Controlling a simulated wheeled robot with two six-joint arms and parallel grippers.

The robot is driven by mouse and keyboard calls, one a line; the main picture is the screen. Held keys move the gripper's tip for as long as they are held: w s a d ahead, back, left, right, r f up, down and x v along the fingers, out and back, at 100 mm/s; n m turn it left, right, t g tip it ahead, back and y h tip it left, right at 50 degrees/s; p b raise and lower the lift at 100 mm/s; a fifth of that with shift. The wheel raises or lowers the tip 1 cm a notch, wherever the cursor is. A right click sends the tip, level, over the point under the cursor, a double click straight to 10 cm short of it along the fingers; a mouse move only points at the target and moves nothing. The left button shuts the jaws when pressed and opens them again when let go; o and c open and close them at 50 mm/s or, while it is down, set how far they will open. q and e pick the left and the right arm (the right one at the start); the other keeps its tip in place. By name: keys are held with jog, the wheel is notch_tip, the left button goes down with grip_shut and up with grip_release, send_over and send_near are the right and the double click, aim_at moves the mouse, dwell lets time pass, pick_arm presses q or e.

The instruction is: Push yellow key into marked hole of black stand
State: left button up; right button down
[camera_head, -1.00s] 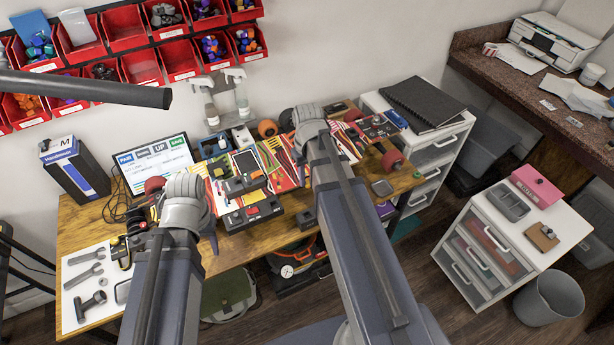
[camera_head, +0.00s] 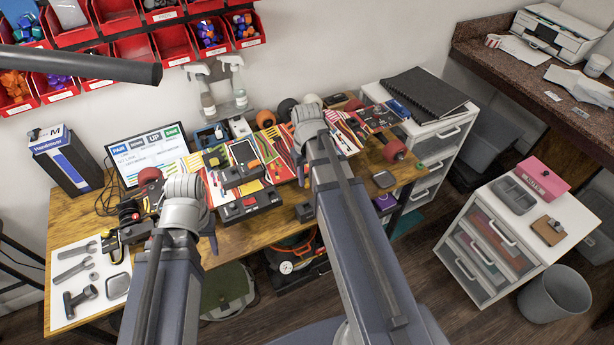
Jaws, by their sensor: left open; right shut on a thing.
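Black block-like units with red parts (camera_head: 250,204) stand near the front middle of the wooden workbench, between my two arms. Any of them may be the black stand; I cannot make out a marked hole. My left gripper (camera_head: 186,188) is over the bench left of these units and is open, its fingers mostly hidden by my wrist. My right gripper (camera_head: 307,118) is farther back and to the right, over the tool area. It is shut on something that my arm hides. I cannot make out the yellow key, so I cannot tell whether it is the held thing.
A monitor (camera_head: 150,157), a blue-black box (camera_head: 68,158) and spray bottles (camera_head: 203,97) stand behind. A white drawer cabinet (camera_head: 505,232) stands apart on the right.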

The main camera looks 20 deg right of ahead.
jog(key=shift+f+b, duration=3.75)
jog(key=shift+f, duration=0.2)
jog(key=shift+f+b, duration=1.7)
jog(key=shift+f, duration=0.05)
dwell(0.5)
jog(key=c, duration=0.6)
grip_release()
jog(key=shift+o, duration=0.5)
jog(key=shift+o, duration=1.1)
jog(key=shift+r+p, duration=0.3)
jog(key=shift+r, duration=0.05)
jog(key=shift+r+p, duration=0.45)
jog(key=shift+p, duration=0.05)
